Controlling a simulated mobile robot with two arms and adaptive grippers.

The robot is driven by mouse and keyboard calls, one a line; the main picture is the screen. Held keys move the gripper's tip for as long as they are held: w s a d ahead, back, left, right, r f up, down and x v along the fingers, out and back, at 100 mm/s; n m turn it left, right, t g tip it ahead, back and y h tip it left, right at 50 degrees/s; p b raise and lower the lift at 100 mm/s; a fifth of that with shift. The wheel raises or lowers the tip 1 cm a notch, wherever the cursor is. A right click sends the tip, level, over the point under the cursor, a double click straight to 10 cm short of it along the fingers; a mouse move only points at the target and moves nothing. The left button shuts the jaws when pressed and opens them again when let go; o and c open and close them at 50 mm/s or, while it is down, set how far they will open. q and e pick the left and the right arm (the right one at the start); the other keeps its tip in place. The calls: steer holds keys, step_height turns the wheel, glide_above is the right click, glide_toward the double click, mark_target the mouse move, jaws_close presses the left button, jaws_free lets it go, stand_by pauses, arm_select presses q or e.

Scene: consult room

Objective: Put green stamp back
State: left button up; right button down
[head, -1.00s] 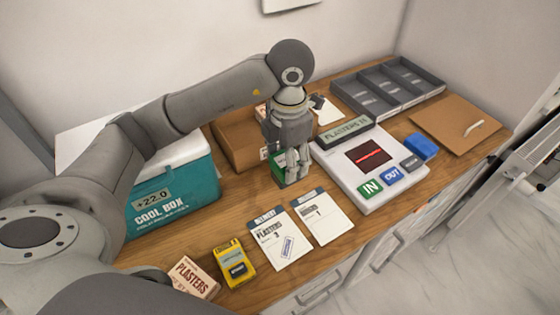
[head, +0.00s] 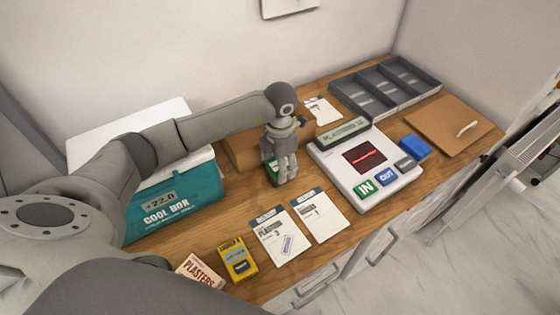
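A small green block (head: 271,172), which looks like the green stamp, shows at the left side of my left gripper, mostly hidden behind its fingers. My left gripper (head: 287,178) points down at the worktop between the cool box and the white device. Its fingers look close together, but I cannot tell whether they hold the green block or stand in front of it. My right gripper is not in view.
A white device (head: 338,176) with IN and OUT keys stands right of the gripper, a blue block (head: 416,147) beside it. Two paper cards (head: 279,243), a yellow box (head: 237,262) and a plasters box (head: 197,272) lie in front. A teal cool box (head: 178,200) stands left; a grey tray (head: 388,88) behind.

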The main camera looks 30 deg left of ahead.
arm_select(q)
steer(key=shift+f, duration=0.1)
steer(key=o, duration=0.4)
steer(key=shift+f, duration=0.1)
steer(key=shift+c, duration=0.2)
steer(key=o, duration=0.5)
steer(key=shift+c, duration=0.2)
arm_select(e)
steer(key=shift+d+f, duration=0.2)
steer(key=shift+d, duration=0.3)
arm_select(q)
steer(key=shift+r, duration=0.3)
steer(key=shift+r+b, duration=0.3)
step_height(320, 180, up, 11)
steer(key=b, duration=0.3)
steer(key=shift+r+b, duration=0.15)
steer(key=shift+b, duration=0.15)
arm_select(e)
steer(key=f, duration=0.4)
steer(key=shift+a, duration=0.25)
